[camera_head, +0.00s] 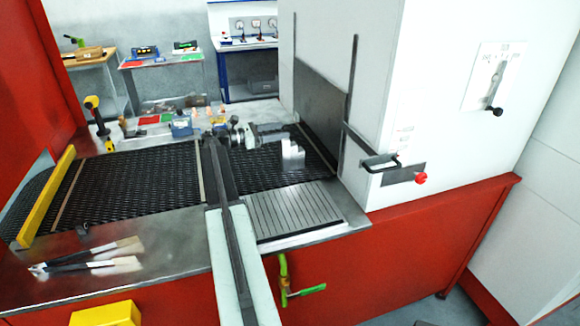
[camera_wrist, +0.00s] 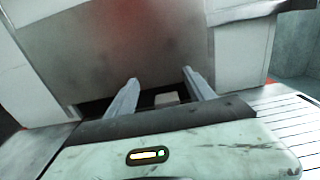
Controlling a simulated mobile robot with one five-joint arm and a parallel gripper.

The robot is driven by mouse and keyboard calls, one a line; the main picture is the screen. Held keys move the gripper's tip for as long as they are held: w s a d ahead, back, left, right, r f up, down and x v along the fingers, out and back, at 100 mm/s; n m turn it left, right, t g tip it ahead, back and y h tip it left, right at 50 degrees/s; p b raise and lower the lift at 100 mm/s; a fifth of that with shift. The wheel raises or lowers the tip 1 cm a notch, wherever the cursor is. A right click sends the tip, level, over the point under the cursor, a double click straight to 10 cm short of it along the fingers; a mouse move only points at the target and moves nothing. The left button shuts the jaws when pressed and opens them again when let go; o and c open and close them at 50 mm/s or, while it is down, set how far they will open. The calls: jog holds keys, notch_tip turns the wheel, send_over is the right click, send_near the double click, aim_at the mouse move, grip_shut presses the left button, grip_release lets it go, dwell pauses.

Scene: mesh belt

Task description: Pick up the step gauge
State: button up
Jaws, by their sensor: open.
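A small silvery, stepped-looking block, which seems to be the step gauge (camera_head: 292,155), stands on the dark mesh belt near the oven opening. In the wrist view a pale block (camera_wrist: 166,98) shows low between my fingers, partly hidden by the gripper body; it looks like the same thing. My gripper (camera_wrist: 160,80) is open, its two grey fingers apart and pointing at the metal door. In the head view my gripper (camera_head: 284,136) is beside and just behind the block. I cannot tell whether the fingers touch it.
The grey metal door (camera_head: 320,98) rises close ahead. A slatted plate (camera_head: 298,213) lies in front of the belt (camera_head: 135,186). Tongs or brushes (camera_head: 90,258) lie front left. Several small items, including a blue one (camera_head: 181,125), stand behind the belt.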

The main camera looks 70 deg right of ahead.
aim_at(281, 156)
notch_tip(281, 156, down, 12)
jog(key=b, duration=0.9)
jog(key=shift+s+r+b, duration=0.15)
jog(key=shift+r+b, duration=0.1)
jog(key=shift+b, duration=0.15)
jog(key=shift+s+d+r, duration=0.15)
jog(key=shift+s+d, duration=0.15)
jog(key=x, duration=0.7)
jog(key=shift+r, duration=0.1)
grip_shut()
